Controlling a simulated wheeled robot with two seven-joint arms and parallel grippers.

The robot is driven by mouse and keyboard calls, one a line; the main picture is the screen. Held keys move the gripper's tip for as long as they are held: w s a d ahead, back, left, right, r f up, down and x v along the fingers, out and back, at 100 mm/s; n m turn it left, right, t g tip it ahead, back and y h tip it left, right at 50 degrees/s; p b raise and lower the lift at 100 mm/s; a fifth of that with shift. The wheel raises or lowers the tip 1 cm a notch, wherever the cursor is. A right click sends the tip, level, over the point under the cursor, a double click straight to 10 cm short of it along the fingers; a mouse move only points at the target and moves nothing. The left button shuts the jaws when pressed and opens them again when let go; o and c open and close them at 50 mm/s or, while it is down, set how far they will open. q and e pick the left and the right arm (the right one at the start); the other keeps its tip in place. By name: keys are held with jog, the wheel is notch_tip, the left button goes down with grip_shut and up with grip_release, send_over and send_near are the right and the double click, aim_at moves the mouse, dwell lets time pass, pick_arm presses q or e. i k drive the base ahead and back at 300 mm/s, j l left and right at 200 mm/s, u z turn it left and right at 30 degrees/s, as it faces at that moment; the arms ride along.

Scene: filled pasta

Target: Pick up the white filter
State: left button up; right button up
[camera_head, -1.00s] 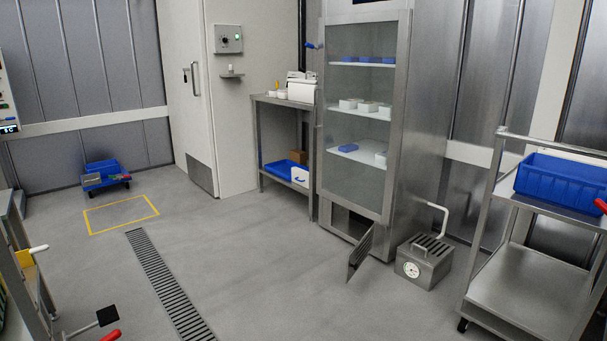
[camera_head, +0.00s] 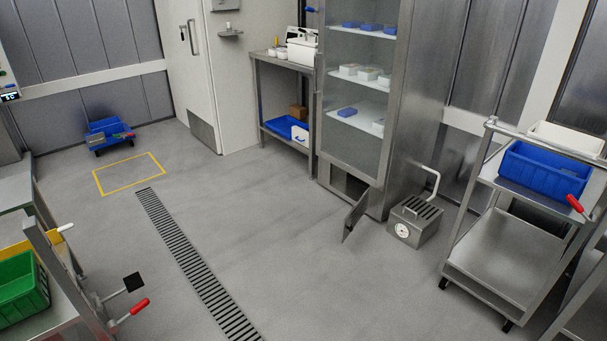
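I cannot identify the white filter for certain. A white piece with a blue mark (camera_head: 299,135) stands at the right end of the blue tray (camera_head: 275,127) on the steel table's lower shelf; it is too small to tell what it is. The tall glass-front cabinet (camera_head: 345,120) holds small white and blue containers on its shelves. Its low flap (camera_head: 355,215) is open, and the compartment behind it is dark. Neither of my grippers is in view.
A steel box with a dial (camera_head: 416,222) stands on the floor beside the cabinet. A trolley with a blue crate (camera_head: 545,170) is at right, a rack with a green bin (camera_head: 20,290) at left. A blue cart (camera_head: 107,132) stands at the back. The middle floor is clear.

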aim_at(300, 135)
jog(key=i+u, duration=0.2)
jog(key=i, duration=3.65)
jog(key=i+z, duration=0.15)
jog(key=i, duration=0.35)
jog(key=i+j+z, duration=0.2)
jog(key=i, duration=0.25)
jog(key=i+j+z, duration=0.15)
jog(key=i, duration=0.35)
jog(key=i+j+z, duration=0.15)
jog(key=i, duration=0.3)
